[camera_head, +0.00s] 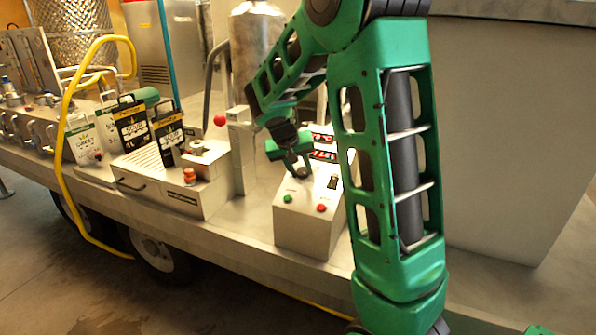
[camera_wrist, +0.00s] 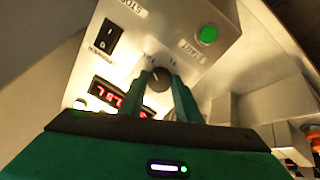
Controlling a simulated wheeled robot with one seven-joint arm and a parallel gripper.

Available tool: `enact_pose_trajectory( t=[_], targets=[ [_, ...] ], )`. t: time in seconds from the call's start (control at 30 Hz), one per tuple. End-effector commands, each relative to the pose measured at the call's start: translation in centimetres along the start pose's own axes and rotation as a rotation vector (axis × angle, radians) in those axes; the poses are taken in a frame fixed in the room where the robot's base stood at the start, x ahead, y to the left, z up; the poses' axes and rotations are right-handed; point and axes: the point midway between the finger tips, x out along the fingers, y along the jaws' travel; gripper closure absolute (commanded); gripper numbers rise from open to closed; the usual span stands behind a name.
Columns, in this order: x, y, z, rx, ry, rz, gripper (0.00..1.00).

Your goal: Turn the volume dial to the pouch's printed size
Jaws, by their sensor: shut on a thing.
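The volume dial (camera_wrist: 158,78) is a dark round knob on the sloped face of a pale control box (camera_head: 301,240). My gripper (camera_head: 303,172) reaches down to the box and is shut on the dial, one finger on each side of it in the wrist view. Red displays (camera_head: 324,147) glow behind the dial; their digits are partly hidden by my fingers in the wrist view. Pouches stand on the left: a white one (camera_head: 83,141) and black-labelled ones (camera_head: 130,126) whose print is too small for me to read surely.
The box has a green button (camera_head: 288,198), a red button (camera_head: 322,208) and a black rocker switch (camera_head: 332,183). A filler unit with an orange-red knob (camera_head: 189,175) stands to the left. A yellow hose (camera_head: 66,130) hangs over the trailer's edge.

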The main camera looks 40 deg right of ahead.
Motion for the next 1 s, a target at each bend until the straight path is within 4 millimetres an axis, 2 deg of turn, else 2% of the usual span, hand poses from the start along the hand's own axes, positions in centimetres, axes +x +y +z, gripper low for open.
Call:
enact_pose_trajectory(
  t=[0.07, 0.1, 0.17, 0.57, 0.67, 1.0],
  targets=[
    [-0.2, -0.2, -0.4, 0.001, 0.011, -0.005, 0.92],
    [-0.2, -0.2, -0.4, 0.001, 0.011, -0.005, 0.65],
    [-0.2, -0.2, -0.4, 0.001, 0.009, -0.004, 0.51],
    [-0.6, -0.1, -0.1, 0.0, 0.004, -0.002, 0.51],
    [-1.9, -0.2, -0.1, -0.001, 0.005, -0.004, 0.51],
    [-8.1, -0.2, -0.2, 0.0, 0.006, -0.004, 0.51]
  ],
)
